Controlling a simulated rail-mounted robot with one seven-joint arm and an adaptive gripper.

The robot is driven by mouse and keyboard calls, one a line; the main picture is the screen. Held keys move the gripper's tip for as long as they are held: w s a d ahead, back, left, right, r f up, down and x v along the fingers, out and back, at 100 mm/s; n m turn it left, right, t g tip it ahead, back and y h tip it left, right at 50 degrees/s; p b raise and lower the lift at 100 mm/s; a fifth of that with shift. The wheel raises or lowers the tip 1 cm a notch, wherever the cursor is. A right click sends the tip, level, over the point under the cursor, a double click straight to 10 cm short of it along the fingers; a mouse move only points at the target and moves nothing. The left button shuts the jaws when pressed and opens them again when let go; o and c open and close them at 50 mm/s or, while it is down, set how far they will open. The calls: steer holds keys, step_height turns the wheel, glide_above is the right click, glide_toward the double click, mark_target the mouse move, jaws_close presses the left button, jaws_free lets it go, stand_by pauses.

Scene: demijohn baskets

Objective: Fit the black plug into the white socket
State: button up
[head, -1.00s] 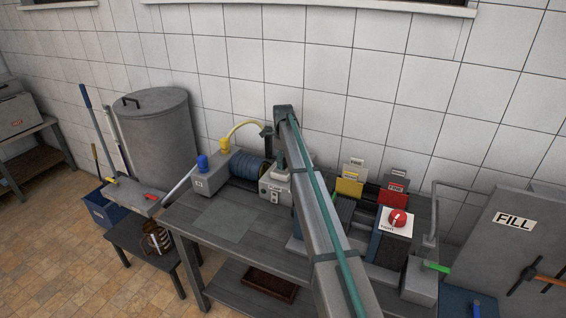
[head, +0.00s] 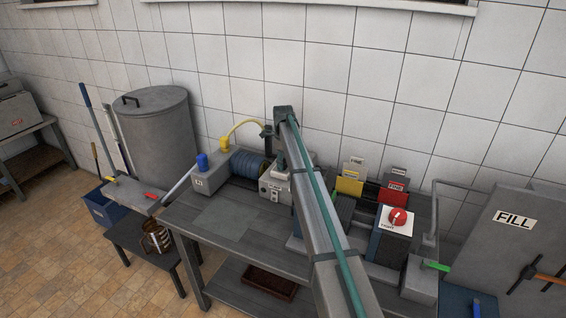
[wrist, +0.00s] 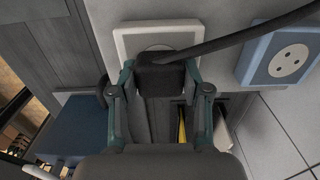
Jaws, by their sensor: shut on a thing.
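In the wrist view my gripper (wrist: 160,88) is shut on the black plug (wrist: 160,72), one finger on each side of it. A dark cable runs from the plug to the upper right. The white socket (wrist: 124,38) is on a grey surface just behind the plug. The plug covers the lower middle of the socket, and part of its round face shows above the plug. I cannot tell whether the plug touches the socket or is apart from it. In the head view my arm hides the gripper, plug and socket.
A blue-framed socket (wrist: 250,66) with a pale round face is to the right in the wrist view. On the workbench (head: 222,222) stand a blue coil (head: 250,165), a box with a red knob (head: 400,217) and yellow and red labelled parts. The bench's left front is clear.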

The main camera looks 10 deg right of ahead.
steer(key=shift+f, duration=0.1)
steer(key=o, duration=1.2)
steer(key=shift+c, duration=0.2)
step_height(320, 180, up, 12)
